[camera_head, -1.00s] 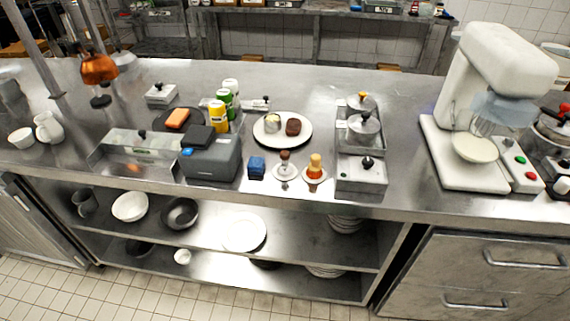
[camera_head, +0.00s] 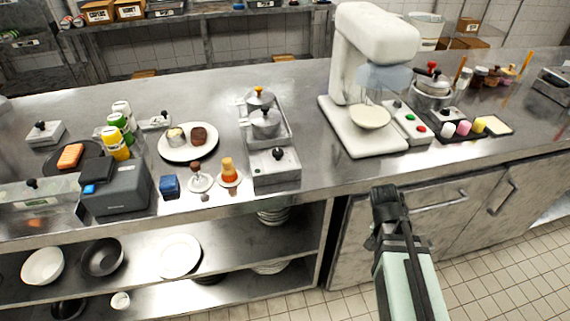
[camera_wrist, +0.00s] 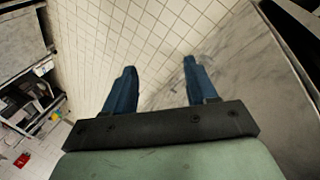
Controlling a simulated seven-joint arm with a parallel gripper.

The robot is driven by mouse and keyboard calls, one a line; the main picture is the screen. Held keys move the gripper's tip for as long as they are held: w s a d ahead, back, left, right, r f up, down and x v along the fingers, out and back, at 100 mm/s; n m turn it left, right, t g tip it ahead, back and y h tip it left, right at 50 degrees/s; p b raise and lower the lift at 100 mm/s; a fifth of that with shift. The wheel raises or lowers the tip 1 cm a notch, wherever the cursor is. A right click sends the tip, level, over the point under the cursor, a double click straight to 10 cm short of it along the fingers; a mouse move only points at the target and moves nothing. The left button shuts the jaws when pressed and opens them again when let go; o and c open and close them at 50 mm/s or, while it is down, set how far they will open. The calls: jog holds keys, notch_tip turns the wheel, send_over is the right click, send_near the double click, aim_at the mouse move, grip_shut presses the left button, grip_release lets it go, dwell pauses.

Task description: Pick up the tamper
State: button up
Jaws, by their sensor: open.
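A small piece with a dark brown knob, which looks like the tamper (camera_head: 196,168), stands upright on a small white saucer (camera_head: 201,188) near the counter's front edge. My gripper (camera_head: 387,192) is in front of the counter, right of and well apart from it. In the wrist view my gripper (camera_wrist: 158,75) shows two blue fingers spread apart with nothing between them. The tamper is not in the wrist view, which shows floor tiles and a cabinet face.
An orange-topped piece (camera_head: 228,170) stands right of the tamper, and a blue block (camera_head: 169,185) left of it. A grey machine (camera_head: 122,190), a plate (camera_head: 178,153) with food, lidded metal containers (camera_head: 276,170) and a white mixer (camera_head: 365,140) crowd the steel counter (camera_head: 330,178).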

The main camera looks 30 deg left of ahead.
jog(key=a+r+t, duration=0.2)
jog(key=a+r, duration=0.8)
jog(key=r, duration=0.2)
jog(key=n+y, duration=0.9)
jog(key=n, duration=0.6)
send_near(196, 166)
jog(key=shift+g, duration=0.4)
jog(key=shift+w+x, duration=0.2)
jog(key=shift+x, duration=2.95)
jog(key=shift+w+x, duration=0.2)
jog(key=shift+x, duration=2.95)
jog(key=shift+r, duration=0.1)
jog(key=shift+c, duration=0.3)
grip_shut()
